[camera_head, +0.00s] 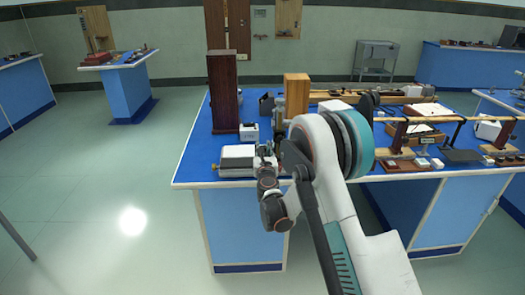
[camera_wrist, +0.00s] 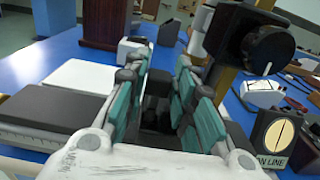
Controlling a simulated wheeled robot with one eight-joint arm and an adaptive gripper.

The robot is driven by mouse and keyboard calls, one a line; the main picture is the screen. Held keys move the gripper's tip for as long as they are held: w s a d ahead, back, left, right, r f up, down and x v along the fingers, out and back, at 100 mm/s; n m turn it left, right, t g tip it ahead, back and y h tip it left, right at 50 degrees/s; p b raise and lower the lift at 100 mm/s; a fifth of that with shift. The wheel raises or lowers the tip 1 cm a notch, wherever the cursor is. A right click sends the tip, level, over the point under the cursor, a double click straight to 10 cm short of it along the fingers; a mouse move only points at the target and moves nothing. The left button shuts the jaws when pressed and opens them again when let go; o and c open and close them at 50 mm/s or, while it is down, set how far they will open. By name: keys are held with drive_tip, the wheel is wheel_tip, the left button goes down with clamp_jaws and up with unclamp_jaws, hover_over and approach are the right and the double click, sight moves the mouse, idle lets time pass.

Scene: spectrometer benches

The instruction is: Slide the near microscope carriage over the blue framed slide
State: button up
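My gripper (camera_head: 264,160) is low at the near left corner of the blue-topped bench, beside a white-and-grey flat instrument (camera_head: 237,161). In the wrist view my gripper's teal-padded fingers (camera_wrist: 160,75) are apart. A dark shape shows between them; I cannot tell whether it is touched or is part of the gripper. A black body with a round knob (camera_wrist: 268,46) on a brass post stands just right of the fingers; it may be the microscope carriage, but I cannot be sure. I cannot make out a blue framed slide in either view; my arm hides part of the bench.
A tall dark wooden block (camera_head: 223,92) and a lighter wooden block (camera_head: 296,95) stand behind. A small white box (camera_head: 249,133) sits between. A dial marked "ON LINE" (camera_wrist: 278,135) is close at the right of the fingers. Open floor (camera_head: 100,190) lies left.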

drive_tip(key=shift+o, duration=0.8)
drive_tip(key=shift+s, duration=0.1)
drive_tip(key=s, duration=1.1)
drive_tip(key=shift+s+a, duration=0.2)
drive_tip(key=shift+s, duration=0.2)
